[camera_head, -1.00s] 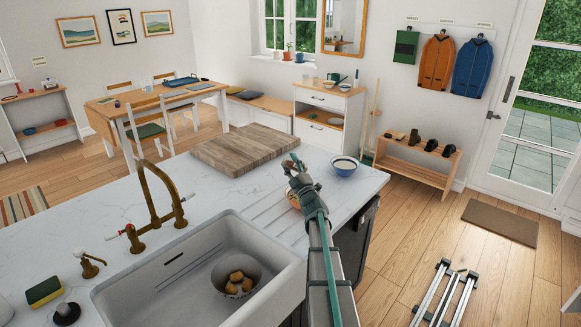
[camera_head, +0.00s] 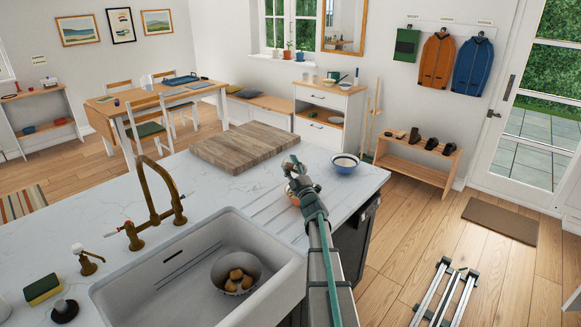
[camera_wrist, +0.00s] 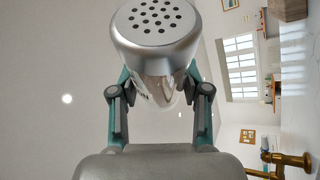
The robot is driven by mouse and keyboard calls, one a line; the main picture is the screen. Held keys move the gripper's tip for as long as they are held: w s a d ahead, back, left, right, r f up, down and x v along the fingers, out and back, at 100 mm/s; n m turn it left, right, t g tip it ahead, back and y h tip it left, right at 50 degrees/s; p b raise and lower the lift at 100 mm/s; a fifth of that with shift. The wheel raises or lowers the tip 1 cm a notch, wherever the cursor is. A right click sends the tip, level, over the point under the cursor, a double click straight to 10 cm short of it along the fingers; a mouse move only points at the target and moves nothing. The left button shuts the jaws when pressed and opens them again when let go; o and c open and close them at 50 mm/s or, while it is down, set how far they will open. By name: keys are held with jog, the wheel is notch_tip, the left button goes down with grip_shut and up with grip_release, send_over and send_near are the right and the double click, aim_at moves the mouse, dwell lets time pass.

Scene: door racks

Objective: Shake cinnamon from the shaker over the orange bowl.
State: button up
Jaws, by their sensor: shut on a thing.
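The shaker (camera_wrist: 152,42) has a silver cap with several holes and a clear body. It fills the top middle of the wrist view, cap toward the camera. My gripper (camera_head: 292,167) is shut on the shaker, with a finger on each side of its body. In the head view it is above the counter near its right edge, and the shaker is hard to make out there. The orange bowl (camera_head: 291,197) sits just below my gripper, mostly hidden behind my wrist. I cannot see any cinnamon falling.
A blue bowl (camera_head: 345,165) with pale contents stands right of my gripper. A wooden board (camera_head: 245,147) lies behind to the left. The sink (camera_head: 150,287) at the front holds a bowl (camera_head: 236,291) of brown lumps. A brass tap (camera_head: 154,205) rises beside it.

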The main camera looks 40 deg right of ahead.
notch_tip(320, 180, up, 3)
jog(key=shift+f+p, duration=0.2)
jog(key=shift+p, duration=0.3)
jog(key=shift+f, duration=0.1)
jog(key=shift+f+b, duration=1.05)
jog(key=shift+f, duration=0.55)
jog(key=shift+r, duration=0.1)
